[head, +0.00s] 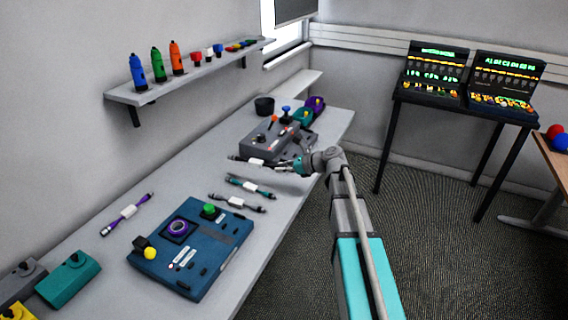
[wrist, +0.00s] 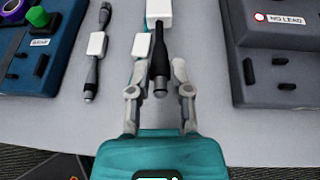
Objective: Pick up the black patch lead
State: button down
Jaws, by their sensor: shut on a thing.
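The black patch lead (wrist: 159,58) runs between my gripper's fingers in the wrist view, its dark plug end toward my palm and its white label beyond the fingertips. In the head view the lead (head: 257,162) extends left from my gripper (head: 288,164), near the front of the grey panel. My gripper (wrist: 160,72) is shut on the plug end. Whether the lead is clear of the bench is hard to tell. A teal lead (head: 250,187) and a grey lead (head: 237,203) lie beside it on the bench.
A blue panel (head: 216,249) is at the near end of the bench (head: 180,190), and a grey panel (head: 270,137) is just beyond the held lead. A purple lead (head: 127,213) lies near the wall.

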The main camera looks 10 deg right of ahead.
jog(key=s+a+r+p, duration=0.2)
jog(key=s+r+p, duration=0.1)
jog(key=s, duration=0.6)
jog(key=shift+r, duration=0.55)
jog(key=shift+r, duration=0.1)
